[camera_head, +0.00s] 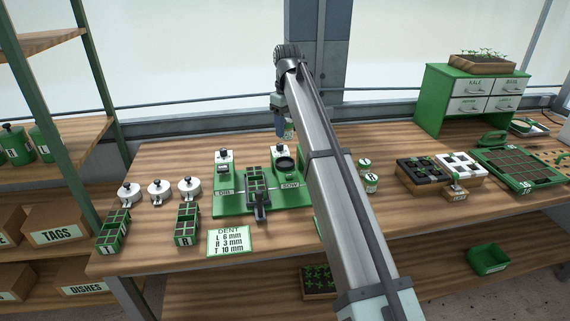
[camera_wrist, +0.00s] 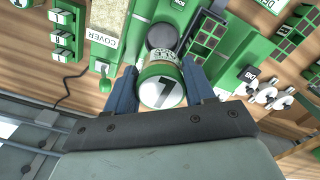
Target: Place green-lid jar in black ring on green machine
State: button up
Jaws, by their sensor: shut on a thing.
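The green-lid jar (camera_wrist: 162,86) sits between the two blue fingers of my gripper (camera_wrist: 162,92) in the wrist view. Its lid has a white top with a black mark and a green rim. In the head view my gripper (camera_head: 282,124) is behind the green machine (camera_head: 232,208), with part of the jar (camera_head: 289,130) showing beside it. The black ring (camera_head: 285,164) is on the machine's SOW side, in front of my gripper. The jar's bottom is hidden.
Two other jars (camera_head: 368,182) stand right of my arm. A green drawer cabinet (camera_head: 470,100) is at back right. A DENT card (camera_head: 229,241) lies in front.

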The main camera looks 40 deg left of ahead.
jog(key=shift+s+a+f, duration=0.15)
jog(key=shift+a+f, duration=0.05)
jog(key=shift+f, duration=4.7)
jog(key=shift+f, duration=0.1)
jog(key=o, duration=1.1)
jog(key=shift+c, duration=0.2)
notch_tip(320, 180, up, 12)
jog(key=shift+r, duration=0.1)
jog(key=shift+d, duration=0.1)
